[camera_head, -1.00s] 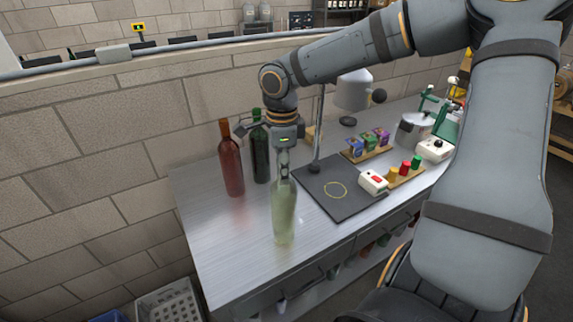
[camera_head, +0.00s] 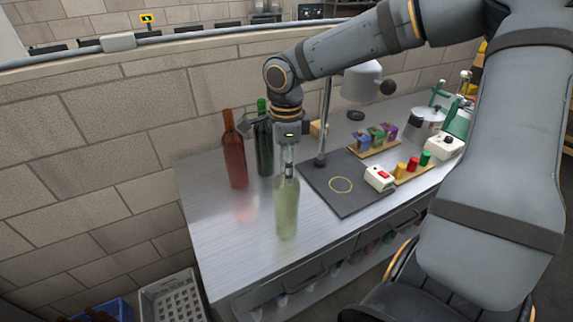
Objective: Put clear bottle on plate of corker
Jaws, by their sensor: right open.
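The clear bottle (camera_head: 286,212), pale greenish, stands upright on the metal bench near its front left part. My right gripper (camera_head: 288,152) is open at the bottle's neck, pointing down. Its fingertips are small here, and I cannot tell whether they touch the glass. The corker's dark plate (camera_head: 358,201) lies right of the bottle, with a yellow ring (camera_head: 340,185) marked on it and no bottle on it. A post (camera_head: 324,125) rises from its back edge to a pale head (camera_head: 360,84). My left gripper is not in view.
A red bottle (camera_head: 235,160) and a dark green bottle (camera_head: 264,150) stand behind the clear one. Coloured boxes (camera_head: 376,138), a white switch box (camera_head: 379,178) and coloured corks (camera_head: 413,164) border the plate. The metal bench (camera_head: 215,250) is bare at front left. A grey crate (camera_head: 172,298) is below.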

